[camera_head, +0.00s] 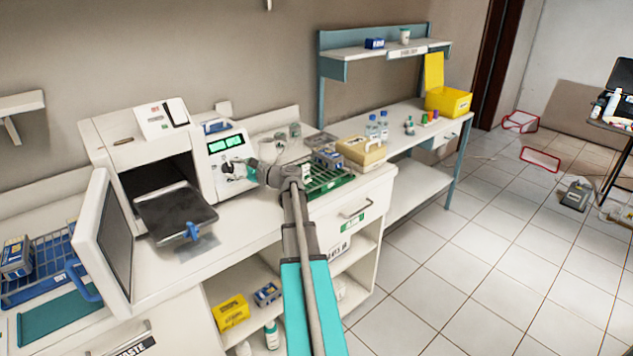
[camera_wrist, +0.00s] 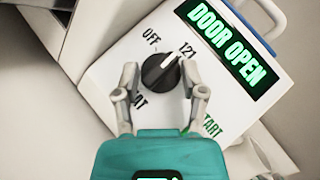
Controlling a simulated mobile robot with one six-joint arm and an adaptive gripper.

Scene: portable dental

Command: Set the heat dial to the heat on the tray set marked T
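The heat dial (camera_wrist: 160,72) is a round black knob on a white panel in the wrist view. Its white pointer aims up and right, close to the "121" mark. "OFF" is at its upper left; other markings around it are partly hidden. My gripper (camera_wrist: 164,82) is open, with one finger on each side of the dial; gaps show between fingers and knob. In the head view my gripper (camera_head: 237,171) is at the front of the white sterilizer (camera_head: 207,186), hiding the dial. I cannot read a T on any tray set.
The display (camera_wrist: 228,42) reads "DOOR OPEN". The sterilizer door (camera_head: 103,240) stands open at left, with a dark tray (camera_head: 175,211) extending from the chamber. A green rack (camera_head: 326,187) is right of my gripper; a blue rack (camera_head: 50,262) is far left.

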